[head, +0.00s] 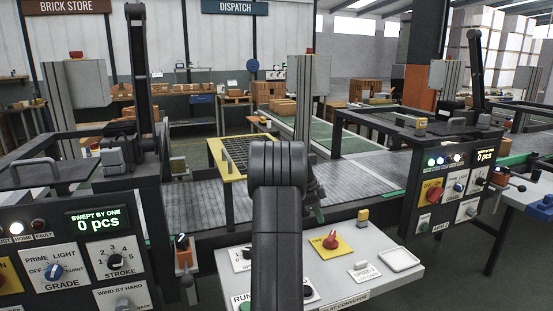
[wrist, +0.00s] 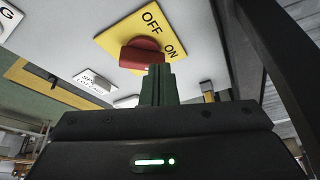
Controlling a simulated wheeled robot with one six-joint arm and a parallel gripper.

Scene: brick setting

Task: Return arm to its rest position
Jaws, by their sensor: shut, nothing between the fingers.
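My arm (head: 279,220) rises through the middle of the head view and hides part of the sloped white control panel (head: 388,281). My gripper is mostly hidden behind it there. In the wrist view my gripper (wrist: 157,85) is shut, its dark green fingers together and nothing held. The fingertips overlap the lower edge of a red rotary knob (wrist: 138,57) on a yellow OFF/ON plate (wrist: 148,26); I cannot tell if they touch. The knob also shows in the head view (head: 330,241), right of my arm.
The panel carries a white tray (head: 400,259) and a yellow switch (head: 362,216). Control boxes stand left (head: 88,250) and right (head: 447,190), both displaying "0 pcs". A grey conveyor (head: 205,205) with a yellow-framed grate (head: 233,155) runs behind. A dark post (wrist: 282,65) stands close right in the wrist view.

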